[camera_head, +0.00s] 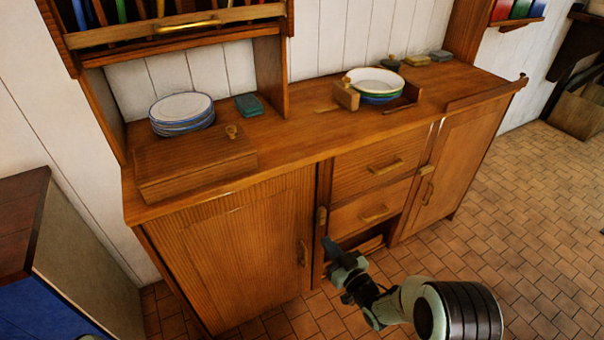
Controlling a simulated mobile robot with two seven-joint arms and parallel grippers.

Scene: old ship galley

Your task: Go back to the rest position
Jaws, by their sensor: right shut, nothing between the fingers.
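My right gripper (333,250) is shut and empty. It is in front of the wooden cabinet (225,245), low beside the drawers, with my right arm coming in from the bottom right. Its fingertips look close to the cabinet front, but I cannot tell whether they touch it. My left gripper is not in view.
The counter holds a stack of plates (182,112), a wooden box (195,163) and stacked bowls (376,82). An upper drawer (370,163) and a lower drawer (371,210) face me. Open tiled floor (530,200) lies to the right. A dark-topped unit (22,215) stands at left.

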